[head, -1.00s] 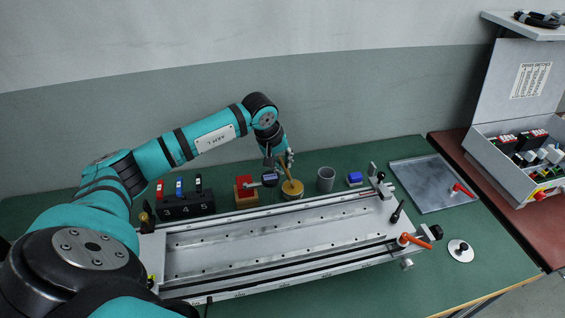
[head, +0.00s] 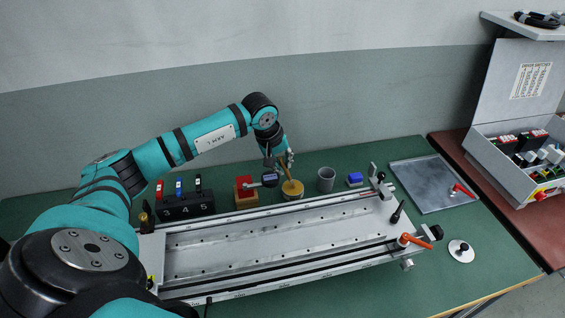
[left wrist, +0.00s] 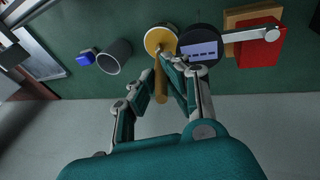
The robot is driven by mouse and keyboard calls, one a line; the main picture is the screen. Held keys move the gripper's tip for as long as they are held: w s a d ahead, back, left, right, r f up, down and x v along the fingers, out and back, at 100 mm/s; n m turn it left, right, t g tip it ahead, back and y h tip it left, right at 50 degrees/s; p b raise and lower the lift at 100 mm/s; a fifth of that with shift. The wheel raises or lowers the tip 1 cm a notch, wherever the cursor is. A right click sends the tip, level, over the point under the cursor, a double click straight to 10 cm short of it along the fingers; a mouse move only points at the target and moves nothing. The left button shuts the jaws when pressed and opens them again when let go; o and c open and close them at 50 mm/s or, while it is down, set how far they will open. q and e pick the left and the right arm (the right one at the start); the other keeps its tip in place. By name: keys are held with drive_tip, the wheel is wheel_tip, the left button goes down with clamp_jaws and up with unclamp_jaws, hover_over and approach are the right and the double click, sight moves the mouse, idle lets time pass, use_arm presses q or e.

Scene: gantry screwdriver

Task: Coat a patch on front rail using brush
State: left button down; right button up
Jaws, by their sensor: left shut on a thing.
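The brush, with a light wooden handle (head: 285,168), stands tilted in a round pot with a yellow top (head: 294,189) behind the gantry bed. My left gripper (head: 280,161) is at the handle's upper part, above the pot. In the left wrist view the gripper (left wrist: 164,82) is shut on the brush handle (left wrist: 160,80), and the pot (left wrist: 158,36) lies just beyond the fingertips. The brush's bristles are hidden in the pot. The front rail (head: 290,262) runs along the near side of the metal bed and is clear. My right gripper is not in view.
Beside the pot are a dark round gauge (left wrist: 201,46), a red block (head: 243,184), a grey cup (head: 326,179) and a blue block (head: 355,178). An orange-handled clamp (head: 415,240) rises at the bed's right end. A metal tray (head: 425,180) lies to the right.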

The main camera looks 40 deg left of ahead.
use_arm(q)
drive_tip(key=shift+r+p, duration=0.45)
drive_tip(key=shift+r, duration=0.25)
drive_tip(key=shift+r+p, duration=1.35)
drive_tip(key=shift+r, duration=1.5)
